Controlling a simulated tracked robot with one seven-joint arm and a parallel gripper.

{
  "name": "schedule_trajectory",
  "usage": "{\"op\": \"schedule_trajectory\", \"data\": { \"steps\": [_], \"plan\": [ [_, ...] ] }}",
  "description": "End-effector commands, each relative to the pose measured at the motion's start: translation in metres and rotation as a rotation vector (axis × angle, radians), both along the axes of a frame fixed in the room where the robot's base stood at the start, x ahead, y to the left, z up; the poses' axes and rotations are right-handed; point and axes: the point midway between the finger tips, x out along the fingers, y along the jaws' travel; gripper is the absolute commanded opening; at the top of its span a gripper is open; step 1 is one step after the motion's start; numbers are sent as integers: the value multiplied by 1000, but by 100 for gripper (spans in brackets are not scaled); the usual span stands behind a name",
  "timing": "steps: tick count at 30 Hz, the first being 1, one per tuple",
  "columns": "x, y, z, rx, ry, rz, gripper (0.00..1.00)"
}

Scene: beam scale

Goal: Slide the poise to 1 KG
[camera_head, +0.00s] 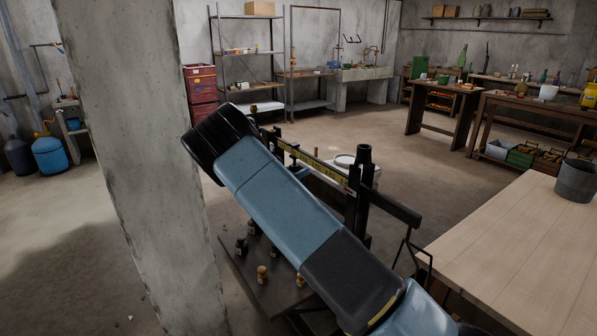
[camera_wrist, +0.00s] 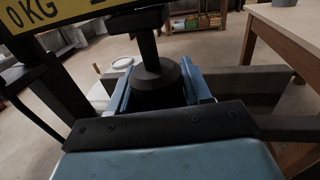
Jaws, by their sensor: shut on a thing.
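The beam scale's yellow graduated bar (camera_head: 325,168) shows in the head view, partly hidden behind my arm. In the wrist view the bar (camera_wrist: 72,12) crosses the upper left, with "0 KG" readable and another mark cut off by the frame edge. The dark poise (camera_wrist: 153,72) hangs below the bar, just right of the "0 KG" mark in that view. My gripper (camera_wrist: 156,88) is shut on its wide lower body, one blue finger on each side. In the head view the fingers are mostly hidden by my arm. The 1 KG mark cannot be read.
A dark post (camera_head: 363,195) stands at the right end of the scale. Several small weights, one brass (camera_head: 262,273), stand on the dark stand (camera_head: 236,268) below. A wooden table (camera_head: 510,235) with a grey bucket (camera_head: 576,180) is at right; a concrete pillar (camera_head: 130,130) is close at left.

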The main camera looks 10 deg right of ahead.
Motion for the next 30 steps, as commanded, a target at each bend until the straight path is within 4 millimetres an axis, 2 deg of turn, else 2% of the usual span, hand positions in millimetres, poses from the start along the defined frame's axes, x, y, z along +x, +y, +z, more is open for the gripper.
{"op": "schedule_trajectory", "data": {
  "steps": [3,4,10,20,25,30],
  "plan": [
    [0,5,-2,4,2,7,0],
    [0,5,-2,3,2,7,50],
    [0,3,-1,2,2,4,69],
    [-2,5,-1,2,1,2,69],
    [-15,22,-1,2,1,4,69],
    [-37,47,-1,1,2,4,69]
  ]
}}
